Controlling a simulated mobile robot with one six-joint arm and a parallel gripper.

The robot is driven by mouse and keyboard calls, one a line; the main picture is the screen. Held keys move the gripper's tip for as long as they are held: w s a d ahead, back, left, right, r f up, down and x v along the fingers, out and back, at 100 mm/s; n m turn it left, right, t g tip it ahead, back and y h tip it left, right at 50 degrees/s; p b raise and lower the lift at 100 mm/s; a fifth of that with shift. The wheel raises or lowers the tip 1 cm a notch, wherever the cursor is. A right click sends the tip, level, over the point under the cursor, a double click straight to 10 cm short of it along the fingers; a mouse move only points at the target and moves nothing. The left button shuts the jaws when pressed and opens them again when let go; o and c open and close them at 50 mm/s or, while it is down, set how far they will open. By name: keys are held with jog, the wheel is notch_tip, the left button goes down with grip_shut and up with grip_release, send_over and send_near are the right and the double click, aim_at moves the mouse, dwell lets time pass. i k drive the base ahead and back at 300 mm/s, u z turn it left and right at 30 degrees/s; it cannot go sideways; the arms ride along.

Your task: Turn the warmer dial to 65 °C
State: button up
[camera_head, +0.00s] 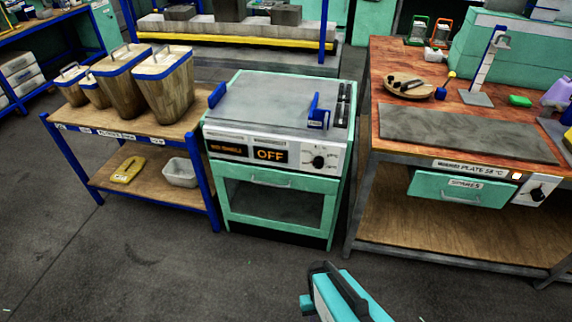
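A teal and grey warmer cabinet (279,190) stands in the middle, with a window door below its front panel. Its amber display (270,155) reads OFF. A black round dial (318,161) with a pale pointer mark and small markings around it sits at the right of that panel; the markings are too small to read. My gripper (338,283), teal with black parts, is at the bottom edge, well short of the warmer and touching nothing visible. Its finger opening is unclear.
A blue-framed shelf (140,130) with several wooden canisters stands left of the warmer. The right bench (400,135) carries a grey plate (470,135) and has a teal drawer (460,189). The dark floor in front of the warmer is clear.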

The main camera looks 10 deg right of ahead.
aim_at(318, 163)
jog(key=i, duration=0.9)
jog(key=u, duration=0.05)
